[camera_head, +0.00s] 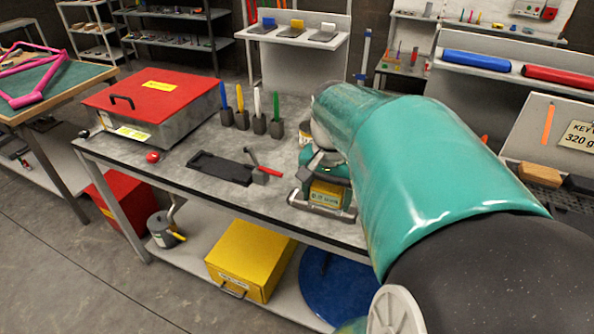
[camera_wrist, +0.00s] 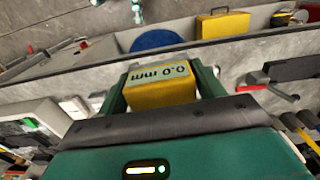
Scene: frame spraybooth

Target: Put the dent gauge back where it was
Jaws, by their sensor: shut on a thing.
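The dent gauge (camera_wrist: 160,88) is a yellow block with a pale display face reading "0.0 mm" in the wrist view. My gripper (camera_wrist: 162,84) is shut on it, with a green finger on each side. In the head view the yellow gauge (camera_head: 327,194) shows low in my gripper (camera_head: 328,184), over the right part of the grey workbench (camera_head: 190,178), near its front edge. I cannot tell whether the gauge touches the bench. A grey metal frame (camera_head: 322,208) shows around its lower part. My arm hides the bench to the right.
A black tray (camera_head: 219,167) and a red-handled hammer (camera_head: 267,170) lie left of my gripper. Behind them stand several upright coloured markers (camera_head: 241,106) in dark holders. A red-lidded metal box (camera_head: 152,101) stands at the left. A yellow case (camera_head: 249,259) is on the lower shelf.

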